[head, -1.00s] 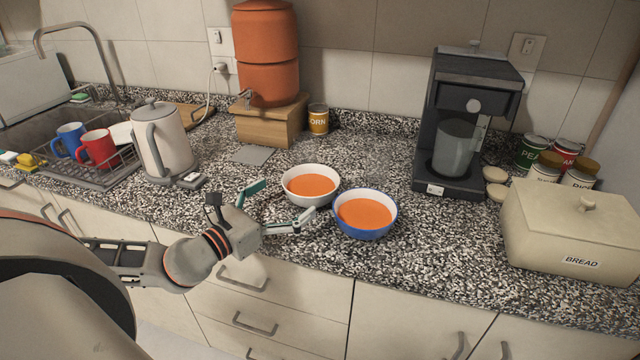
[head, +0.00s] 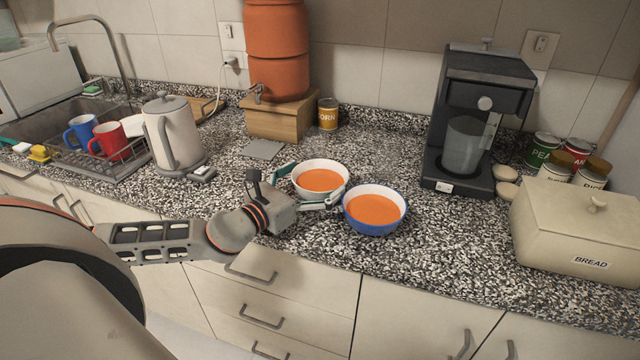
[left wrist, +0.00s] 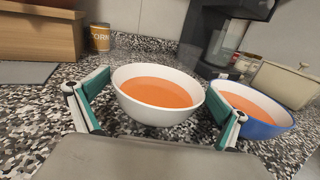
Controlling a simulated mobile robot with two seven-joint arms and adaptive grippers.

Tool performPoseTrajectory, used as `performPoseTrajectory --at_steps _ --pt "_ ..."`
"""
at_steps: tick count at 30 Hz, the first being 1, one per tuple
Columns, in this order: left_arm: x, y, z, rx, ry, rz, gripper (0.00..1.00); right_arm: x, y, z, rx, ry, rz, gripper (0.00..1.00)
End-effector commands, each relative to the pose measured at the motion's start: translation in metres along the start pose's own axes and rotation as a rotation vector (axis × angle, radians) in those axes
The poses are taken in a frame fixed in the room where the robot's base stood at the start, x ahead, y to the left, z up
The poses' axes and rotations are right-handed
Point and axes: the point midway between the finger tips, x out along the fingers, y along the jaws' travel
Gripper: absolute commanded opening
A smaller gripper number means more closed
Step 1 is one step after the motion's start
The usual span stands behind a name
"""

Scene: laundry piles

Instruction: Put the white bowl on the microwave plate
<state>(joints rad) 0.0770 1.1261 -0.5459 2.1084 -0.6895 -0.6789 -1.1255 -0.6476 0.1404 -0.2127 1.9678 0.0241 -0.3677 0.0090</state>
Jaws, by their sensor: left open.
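The white bowl (head: 320,174) holds orange soup and stands upright on the speckled counter; it also shows in the left wrist view (left wrist: 158,112). My left gripper (head: 306,188) is open at the bowl's near-left side. In the left wrist view its two fingers (left wrist: 155,108) are spread on either side of the bowl, with the bowl between them. Contact cannot be made out. The microwave plate is not recognizable in these frames. My right gripper is not in view.
A blue bowl (head: 374,222) with orange soup stands close to the right finger. A kettle (head: 171,135), a dish rack (head: 96,168), a coffee machine (head: 478,115) and a bread box (head: 575,228) stand around. The counter in front of the coffee machine is clear.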

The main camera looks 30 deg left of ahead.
Motion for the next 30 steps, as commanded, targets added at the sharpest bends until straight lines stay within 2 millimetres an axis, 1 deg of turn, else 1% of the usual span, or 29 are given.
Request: performPoseTrajectory --at_steps 9,11,12,15,23,26,30 --pt "0.003 -0.001 -0.001 0.0 0.001 -0.001 1.0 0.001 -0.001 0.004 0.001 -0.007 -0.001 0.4" --pt "0.003 -0.001 -0.001 0.0 0.001 -0.001 0.84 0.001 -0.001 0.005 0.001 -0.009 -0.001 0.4" --pt "0.003 -0.001 -0.001 0.0 0.001 -0.001 0.74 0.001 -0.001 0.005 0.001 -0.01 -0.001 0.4" --pt "0.003 0.0 0.002 0.002 -0.003 0.0 0.51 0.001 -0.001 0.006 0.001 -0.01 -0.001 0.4" --pt "0.003 0.0 0.003 0.002 -0.004 0.0 0.51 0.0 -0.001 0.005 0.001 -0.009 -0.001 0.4" --pt "0.003 0.0 0.009 0.002 -0.005 0.0 0.51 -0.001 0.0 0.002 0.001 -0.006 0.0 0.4" --pt "0.004 0.0 0.024 0.002 -0.008 0.0 0.51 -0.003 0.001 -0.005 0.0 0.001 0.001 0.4"
